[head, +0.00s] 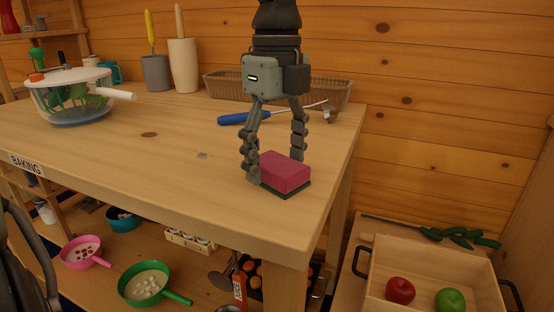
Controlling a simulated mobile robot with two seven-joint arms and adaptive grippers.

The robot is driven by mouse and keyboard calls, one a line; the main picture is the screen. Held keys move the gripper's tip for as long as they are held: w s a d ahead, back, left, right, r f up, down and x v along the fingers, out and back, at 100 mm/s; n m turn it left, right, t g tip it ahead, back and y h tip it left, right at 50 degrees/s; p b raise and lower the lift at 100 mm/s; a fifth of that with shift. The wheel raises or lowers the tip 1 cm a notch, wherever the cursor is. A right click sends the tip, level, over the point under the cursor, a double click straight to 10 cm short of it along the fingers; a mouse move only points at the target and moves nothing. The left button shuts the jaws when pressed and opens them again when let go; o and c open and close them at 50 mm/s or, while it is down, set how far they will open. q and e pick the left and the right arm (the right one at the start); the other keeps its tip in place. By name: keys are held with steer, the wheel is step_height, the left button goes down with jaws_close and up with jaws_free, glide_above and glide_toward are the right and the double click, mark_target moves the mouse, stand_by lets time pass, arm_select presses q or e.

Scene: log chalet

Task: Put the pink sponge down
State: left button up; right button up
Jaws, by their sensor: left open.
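The pink sponge (286,171), with a dark green underside, lies flat on the wooden table (190,170) near its front right corner. My left gripper (274,166) points down over it from above and is open. One finger stands by the sponge's left end and the other is behind its far side. I cannot tell whether either finger touches it. My right gripper is not in view.
A blue-handled utensil (234,118) lies behind the gripper, before a wicker basket (222,83). A lidded glass bowl (72,95) stands at the left. Lower right, a wooden crate (430,262) holds apples. The table's middle is clear.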

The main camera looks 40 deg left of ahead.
mark_target(277, 163)
arm_select(q)
step_height(277, 163, up, 11)
steer(key=shift+r+p, duration=0.2)
steer(key=shift+p, duration=0.2)
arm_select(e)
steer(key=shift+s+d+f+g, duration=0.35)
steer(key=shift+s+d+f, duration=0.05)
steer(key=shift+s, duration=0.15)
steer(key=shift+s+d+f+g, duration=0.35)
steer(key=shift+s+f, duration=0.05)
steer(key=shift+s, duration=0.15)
